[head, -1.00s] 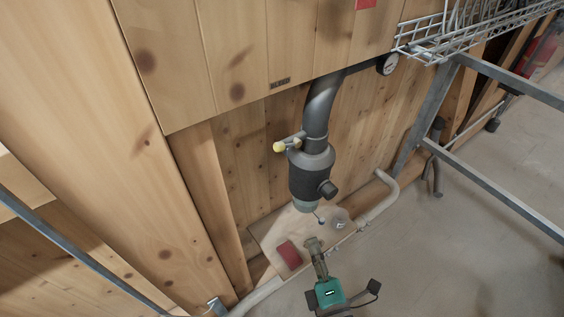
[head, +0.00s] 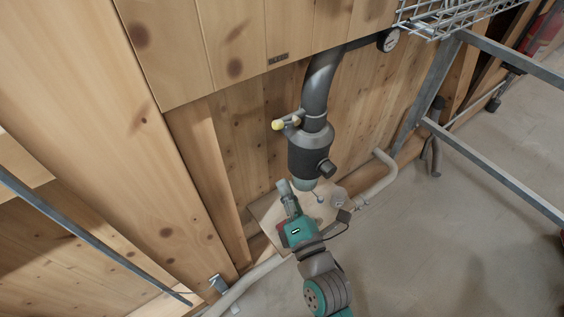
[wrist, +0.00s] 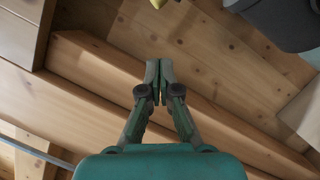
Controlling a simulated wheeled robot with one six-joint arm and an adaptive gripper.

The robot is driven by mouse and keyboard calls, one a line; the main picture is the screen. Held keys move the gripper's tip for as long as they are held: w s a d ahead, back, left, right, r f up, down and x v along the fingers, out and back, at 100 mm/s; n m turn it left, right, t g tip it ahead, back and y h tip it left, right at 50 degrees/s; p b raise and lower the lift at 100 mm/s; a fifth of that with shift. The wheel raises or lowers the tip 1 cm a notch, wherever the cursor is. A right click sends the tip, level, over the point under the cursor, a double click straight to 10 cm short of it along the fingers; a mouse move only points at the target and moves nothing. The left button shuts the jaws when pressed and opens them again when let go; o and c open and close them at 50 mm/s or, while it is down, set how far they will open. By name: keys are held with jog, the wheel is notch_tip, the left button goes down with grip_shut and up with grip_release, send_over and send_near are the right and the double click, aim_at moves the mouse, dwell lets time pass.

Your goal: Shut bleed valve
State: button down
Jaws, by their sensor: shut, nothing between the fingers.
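A dark grey cylindrical unit (head: 309,152) hangs from a thick grey pipe in front of the wood wall. A yellow-ended fitting (head: 278,125) sticks out left from its top. A thin lever with a small ball end (head: 320,198) hangs below its pale bottom. I cannot tell for certain which is the bleed valve. My gripper (head: 284,187) is shut and empty, below the yellow end and left of the unit's bottom, apart from the yellow end. In the wrist view my shut gripper (wrist: 158,72) has the yellow end (wrist: 158,3) at the top edge and the dark unit (wrist: 283,20) at upper right.
A wooden board (head: 262,211) below the unit carries a clear round item (head: 338,196) and a red block, mostly hidden by my gripper. A pale pipe (head: 375,185) runs along the wall base. A metal frame (head: 425,95) stands right. Open floor lies at lower right.

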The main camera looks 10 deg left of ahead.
aim_at(286, 123)
jog(key=w+d+r+x, duration=0.1)
jog(key=d+x, duration=0.1)
jog(key=x, duration=1)
jog(key=shift+r, duration=0.25)
